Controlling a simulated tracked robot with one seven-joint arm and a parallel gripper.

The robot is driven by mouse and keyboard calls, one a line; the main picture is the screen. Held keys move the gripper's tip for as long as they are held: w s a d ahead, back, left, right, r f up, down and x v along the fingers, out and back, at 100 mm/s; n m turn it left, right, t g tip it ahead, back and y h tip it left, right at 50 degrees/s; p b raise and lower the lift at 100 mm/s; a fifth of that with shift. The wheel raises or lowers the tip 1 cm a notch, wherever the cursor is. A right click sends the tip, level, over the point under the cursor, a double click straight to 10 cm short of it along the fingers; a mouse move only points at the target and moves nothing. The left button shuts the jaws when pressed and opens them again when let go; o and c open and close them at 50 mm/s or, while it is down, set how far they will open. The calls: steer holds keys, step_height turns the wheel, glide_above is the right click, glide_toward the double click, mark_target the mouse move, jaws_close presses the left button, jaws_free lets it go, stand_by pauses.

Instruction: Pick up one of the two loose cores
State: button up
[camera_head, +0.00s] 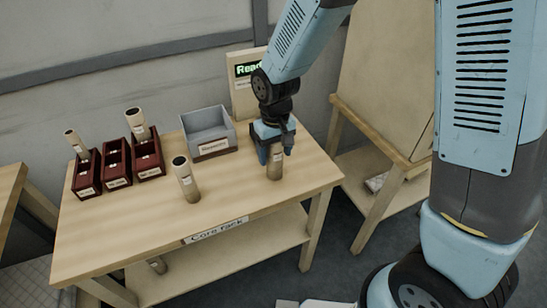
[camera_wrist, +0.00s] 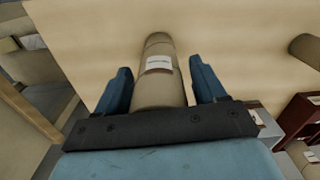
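Two loose tan cores stand upright on the wooden core rack table. One core (camera_head: 275,169) is under my gripper (camera_head: 273,147) at the table's right; its upper part is hidden by the gripper in the head view. In the wrist view this core (camera_wrist: 160,92), with a white label, lies between the two blue fingers of my gripper (camera_wrist: 160,80). Narrow gaps show on both sides, so the fingers are open around it, not visibly touching. The other loose core (camera_head: 187,182) stands apart, left of my gripper near the table's front; it shows at the wrist view's right edge (camera_wrist: 306,48).
Several dark red boxes (camera_head: 117,165) stand at the table's left; the outer two hold upright cores. A grey labelled bin (camera_head: 209,132) and a display panel (camera_head: 245,72) are at the back. Another core (camera_head: 157,265) lies on the lower shelf. The table's right edge is near my gripper.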

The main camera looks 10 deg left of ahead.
steer(key=c, duration=0.9)
